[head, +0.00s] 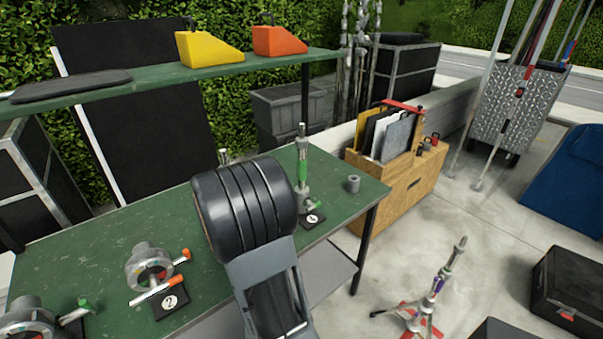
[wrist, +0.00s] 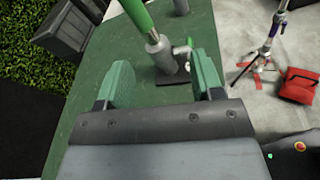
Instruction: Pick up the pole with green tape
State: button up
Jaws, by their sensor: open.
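The pole with green tape (head: 302,170) stands upright near the table's right end in the head view, in a grey metal holder with a green-tipped handle and a numbered black block. In the wrist view its green band (wrist: 138,14) and grey holder (wrist: 161,52) show just beyond my fingers; the pole's top runs out of the frame. My gripper (wrist: 164,78) is open, with two green finger pads and nothing between them. The holder appears between the fingertips but farther off. In the head view my arm hides the gripper.
The green table (head: 100,230) carries a holder marked 2 (head: 150,265) and a small grey cylinder (head: 354,183). A shelf (head: 140,80) with yellow and orange wedges spans above its back. A wooden crate (head: 395,195) stands right; a stand (head: 438,285) is on the floor.

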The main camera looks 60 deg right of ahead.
aim_at(305, 165)
jog(key=d+n, duration=0.1)
jog(key=d, duration=0.2)
jog(key=w+d+n+t+h+p, duration=0.1)
jog(key=d, duration=0.3)
jog(key=d+n+h, duration=0.1)
jog(key=d, duration=0.3)
jog(key=shift+w+n+t+p, duration=0.2)
jog(key=shift+n+t+p, duration=0.1)
jog(key=shift+n+p, duration=0.1)
jog(key=shift+s+d+p, duration=0.2)
jog(key=shift+d+p, duration=0.85)
jog(key=shift+d, duration=2.2)
jog(key=shift+c, duration=0.2)
jog(key=shift+r, duration=0.1)
grip_shut()
